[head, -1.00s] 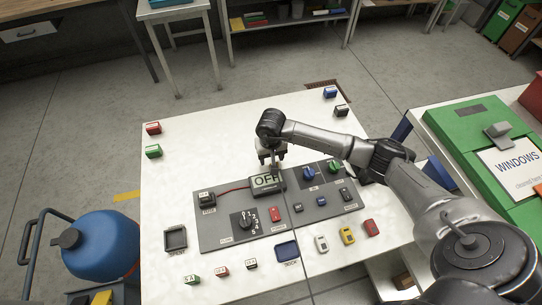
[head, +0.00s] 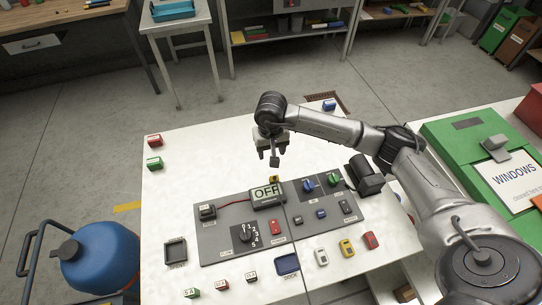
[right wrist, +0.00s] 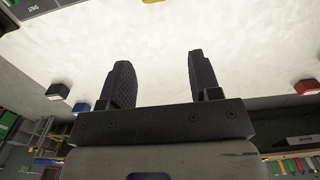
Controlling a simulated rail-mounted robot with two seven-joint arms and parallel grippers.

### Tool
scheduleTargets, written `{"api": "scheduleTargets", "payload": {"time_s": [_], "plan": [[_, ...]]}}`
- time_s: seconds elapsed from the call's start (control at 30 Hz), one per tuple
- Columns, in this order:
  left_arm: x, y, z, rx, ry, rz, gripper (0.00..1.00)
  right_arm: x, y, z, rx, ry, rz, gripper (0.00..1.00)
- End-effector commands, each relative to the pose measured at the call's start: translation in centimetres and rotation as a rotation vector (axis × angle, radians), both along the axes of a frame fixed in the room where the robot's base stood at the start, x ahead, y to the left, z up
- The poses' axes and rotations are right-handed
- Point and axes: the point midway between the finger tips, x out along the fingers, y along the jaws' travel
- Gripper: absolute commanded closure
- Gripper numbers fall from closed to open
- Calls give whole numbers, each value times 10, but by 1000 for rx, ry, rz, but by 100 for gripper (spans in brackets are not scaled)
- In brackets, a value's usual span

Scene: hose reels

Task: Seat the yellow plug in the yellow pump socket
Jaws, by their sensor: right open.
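My right gripper (head: 273,155) is open and empty, hanging above the white table behind the grey panel. Its two dark fingers stand apart in the right wrist view (right wrist: 159,65), with only white tabletop between them. A small yellow piece (head: 274,179) shows just behind the OFF display, below the gripper and apart from it. A yellow piece (right wrist: 152,1) is cut off at the top of the right wrist view. Another yellow block (head: 346,247) lies at the front of the table. I cannot tell which yellow piece is the plug or the socket. My left gripper is out of view.
The grey panel (head: 225,235) carries a dial, switches and the OFF display (head: 266,193) with a red cable. Red (head: 154,140) and green (head: 154,162) blocks stand at the left back. A blue tank (head: 100,262) stands left; a green box (head: 465,150) stands right. The table's back middle is clear.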

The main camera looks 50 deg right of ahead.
Motion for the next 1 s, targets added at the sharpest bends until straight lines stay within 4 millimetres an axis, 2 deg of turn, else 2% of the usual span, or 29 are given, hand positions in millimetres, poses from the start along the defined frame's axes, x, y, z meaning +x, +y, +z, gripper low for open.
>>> {"api": "scheduleTargets", "payload": {"time_s": [0.2, 0.6, 0.73, 0.87, 0.97, 1.0], "plan": [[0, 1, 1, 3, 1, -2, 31, 0, 0, 10, -1, -1, -1, 38], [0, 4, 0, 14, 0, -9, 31, 0, 0, 10, 0, 0, -1, 38], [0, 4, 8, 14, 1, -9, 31, -4, -2, 11, -3, 13, -3, 38], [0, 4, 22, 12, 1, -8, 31, -23, -38, 16, -61, 54, -45, 38], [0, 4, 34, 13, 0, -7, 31, -47, -70, 21, -129, 98, -62, 38], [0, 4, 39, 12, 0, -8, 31, -62, -76, 23, -125, 137, -57, 38]]}}
